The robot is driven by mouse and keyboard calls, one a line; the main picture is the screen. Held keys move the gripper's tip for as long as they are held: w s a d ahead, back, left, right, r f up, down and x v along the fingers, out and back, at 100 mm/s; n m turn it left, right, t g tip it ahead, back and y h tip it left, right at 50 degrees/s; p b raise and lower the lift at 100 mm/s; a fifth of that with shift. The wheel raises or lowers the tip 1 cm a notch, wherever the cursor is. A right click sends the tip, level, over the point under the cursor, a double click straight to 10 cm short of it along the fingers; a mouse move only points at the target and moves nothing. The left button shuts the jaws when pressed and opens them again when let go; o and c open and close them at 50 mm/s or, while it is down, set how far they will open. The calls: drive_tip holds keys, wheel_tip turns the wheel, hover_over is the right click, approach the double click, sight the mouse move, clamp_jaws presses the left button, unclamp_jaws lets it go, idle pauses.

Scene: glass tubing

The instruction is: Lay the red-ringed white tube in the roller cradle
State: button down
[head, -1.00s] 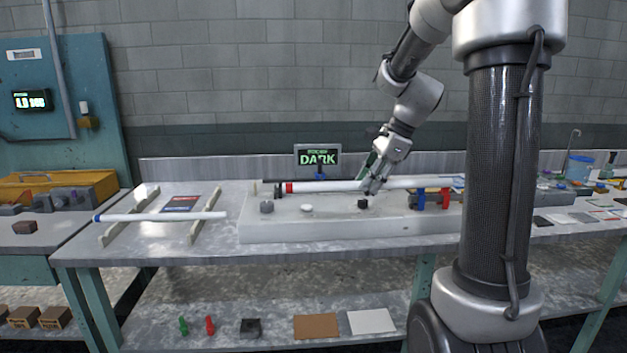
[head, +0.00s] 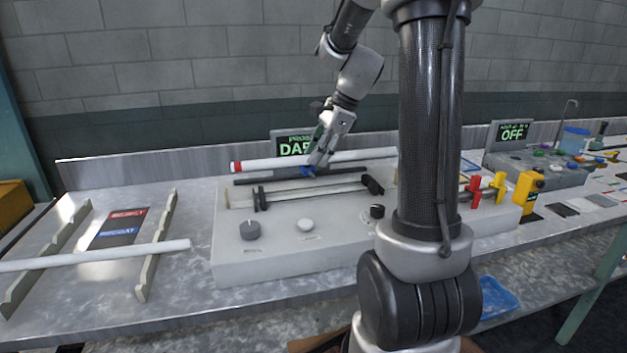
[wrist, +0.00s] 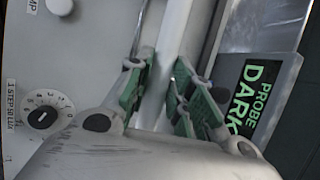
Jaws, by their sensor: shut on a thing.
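The red-ringed white tube (head: 265,164) is level above the back of the white bench unit, its red ring at the left end. My gripper (head: 318,163) is shut on it near mid-length. In the wrist view the tube (wrist: 178,35) runs between my gripper's green pads (wrist: 160,90). The likely roller cradle (head: 315,190), rods with black rollers at both ends, lies empty on the unit's top, in front of and below the tube. My column hides the tube's right part.
Another white tube (head: 100,256) lies across two notched rails (head: 156,235) at left. Knobs (head: 250,230) line the unit's front. A DARK display (head: 295,145) stands close behind the tube. Red and yellow clamps (head: 475,190) are right of my column.

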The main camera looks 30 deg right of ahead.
drive_tip(key=shift+f, duration=3.6)
drive_tip(key=shift+f, duration=0.1)
drive_tip(key=c, duration=1.3)
unclamp_jaws()
drive_tip(key=shift+o, duration=0.2)
